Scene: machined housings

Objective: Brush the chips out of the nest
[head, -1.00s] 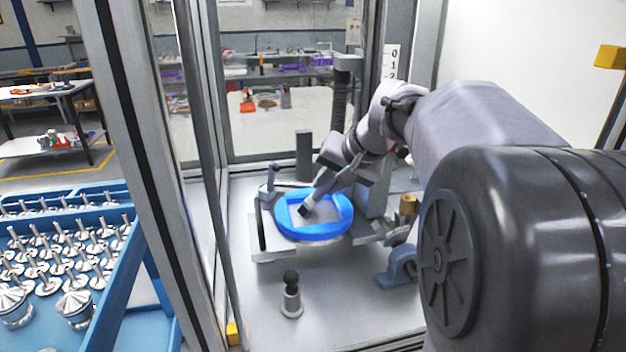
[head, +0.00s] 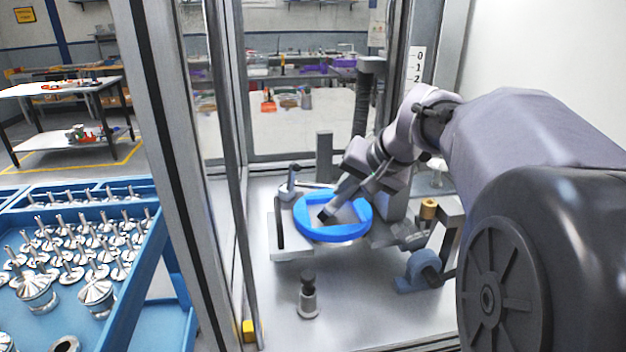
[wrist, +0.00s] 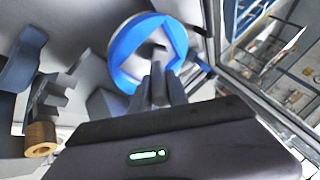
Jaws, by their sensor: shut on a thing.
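The nest is a bright blue round ring (head: 333,236) with a straight-sided pocket, on a grey fixture inside the machine enclosure. It also shows in the wrist view (wrist: 122,72). My gripper (head: 352,186) reaches down to it from the upper right. It is shut on a slim grey tool with a dark blocky tip, which looks like the brush (head: 328,213). The tip is over the pocket floor, left of its middle; whether it touches is unclear. In the wrist view the fingers (wrist: 158,90) point at the pocket. No chips can be made out.
A small upright post with a dark knob (head: 308,295) stands in front of the nest. A blue-grey bracket (head: 422,270) and a brass-coloured cylinder (head: 428,208) are at the right. Enclosure frame posts (head: 228,150) stand left. A blue trolley (head: 140,275) holds several metal parts.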

